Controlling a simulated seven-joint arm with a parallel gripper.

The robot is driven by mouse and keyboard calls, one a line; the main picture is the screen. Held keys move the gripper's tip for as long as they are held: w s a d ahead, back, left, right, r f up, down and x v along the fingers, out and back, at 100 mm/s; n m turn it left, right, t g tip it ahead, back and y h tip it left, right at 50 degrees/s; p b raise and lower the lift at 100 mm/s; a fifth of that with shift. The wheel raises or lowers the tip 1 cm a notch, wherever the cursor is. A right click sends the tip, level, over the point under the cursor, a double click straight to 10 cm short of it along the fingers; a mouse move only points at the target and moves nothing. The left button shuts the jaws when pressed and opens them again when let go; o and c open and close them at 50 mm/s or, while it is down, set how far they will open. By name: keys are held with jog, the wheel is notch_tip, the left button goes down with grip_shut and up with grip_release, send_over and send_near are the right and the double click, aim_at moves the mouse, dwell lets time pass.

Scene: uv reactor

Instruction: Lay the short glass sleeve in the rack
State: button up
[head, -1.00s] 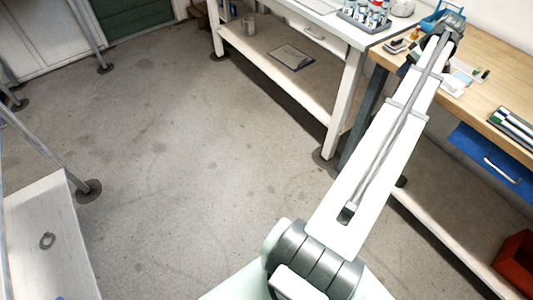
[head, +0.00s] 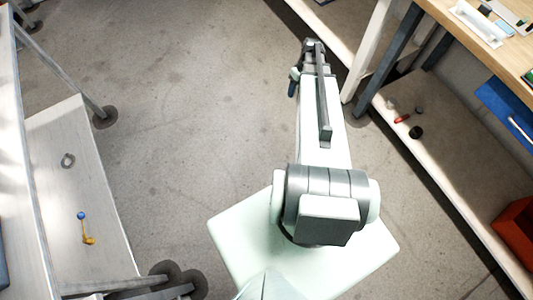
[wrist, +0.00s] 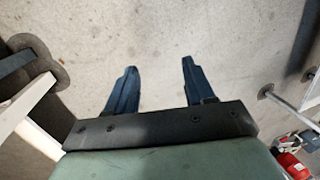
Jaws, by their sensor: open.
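My gripper (wrist: 158,68) is open, with two dark blue fingers apart and nothing between them in the wrist view. Below the fingers is only concrete floor. In the head view my gripper (head: 293,86) hangs at the end of my arm over the floor, left of the wooden bench, and only part of a finger shows. I cannot make out the short glass sleeve or the rack in either view.
The wooden bench (head: 528,52) at right bears a white tray (head: 478,24) and small items. Its lower shelf (head: 440,165) holds small parts and a red bin (head: 517,230). A pale shelf (head: 85,180) stands at left. Open floor (head: 190,110) lies between. A red extinguisher (wrist: 290,163) shows in the wrist view.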

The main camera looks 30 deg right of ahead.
jog(key=s+a+f+g, duration=0.1)
jog(key=s+a+f, duration=0.35)
jog(key=a, duration=0.45)
jog(key=s+a+f+g, duration=0.2)
jog(key=s+a+f, duration=0.25)
jog(key=a, duration=0.45)
jog(key=s+a+f+g+h, duration=0.1)
jog(key=s+a+f, duration=0.2)
jog(key=s+a, duration=0.2)
jog(key=s+a+f+g+h, duration=0.1)
jog(key=s+a+f+g, duration=0.1)
jog(key=s+a, duration=0.4)
jog(key=s+f, duration=0.1)
jog(key=s, duration=0.4)
jog(key=shift+s+a+n+h, duration=0.2)
jog(key=shift+s+n+h, duration=0.05)
jog(key=shift+n+h, duration=0.05)
jog(key=shift+r, duration=0.1)
